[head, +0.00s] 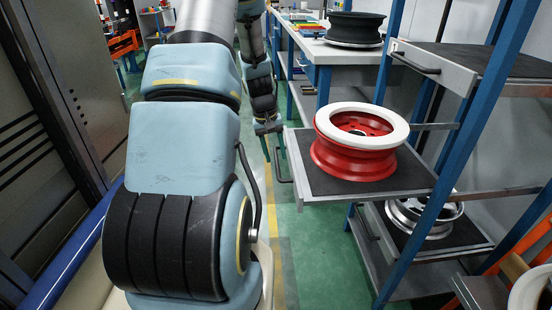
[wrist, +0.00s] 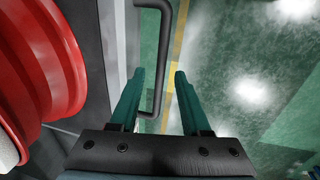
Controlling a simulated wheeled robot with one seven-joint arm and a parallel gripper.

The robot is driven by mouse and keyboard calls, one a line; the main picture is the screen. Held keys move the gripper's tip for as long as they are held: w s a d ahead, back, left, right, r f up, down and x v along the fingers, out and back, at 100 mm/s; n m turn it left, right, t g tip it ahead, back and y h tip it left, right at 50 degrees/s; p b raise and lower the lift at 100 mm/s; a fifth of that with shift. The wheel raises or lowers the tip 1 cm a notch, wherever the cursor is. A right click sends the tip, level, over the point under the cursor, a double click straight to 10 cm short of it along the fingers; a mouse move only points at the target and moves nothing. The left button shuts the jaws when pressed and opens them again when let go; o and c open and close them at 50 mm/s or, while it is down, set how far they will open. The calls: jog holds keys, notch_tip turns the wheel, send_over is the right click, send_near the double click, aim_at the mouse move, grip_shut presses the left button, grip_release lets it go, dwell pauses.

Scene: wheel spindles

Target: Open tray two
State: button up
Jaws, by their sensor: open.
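The middle tray (head: 395,190) holds a red wheel with a white ring (head: 340,158) and sticks out from the rack, with a side rail visible behind it. Its dark handle (head: 283,165) is on the left front edge. My gripper (head: 278,140) is at that handle, pointing down. In the wrist view, my gripper (wrist: 160,72) is open, and the black bar handle (wrist: 163,75) shows between its green fingers with gaps on both sides. I cannot tell how deep the bar sits between them. The red wheel (wrist: 35,70) is at the left there.
An upper tray (head: 440,70) with its own handle and a lower tray (head: 440,262) with a silver wheel are in the blue-post rack (head: 455,150). A workbench (head: 325,50) with a black wheel stands behind. Green floor (head: 310,255) is clear left of the trays.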

notch_tip(320, 180, up, 8)
jog(key=a, duration=0.1)
jog(key=shift+s+a+r, duration=0.15)
jog(key=shift+a+r, duration=0.1)
jog(key=shift+a, duration=0.05)
jog(key=s+a+r+m+t+y+p, duration=0.1)
jog(key=s+r+m+y+p, duration=0.1)
jog(key=s+r+p, duration=0.7)
jog(key=s+r, duration=0.5)
jog(key=s, duration=0.4)
jog(key=shift+s+a+m, duration=0.15)
jog(key=shift+s+m, duration=0.25)
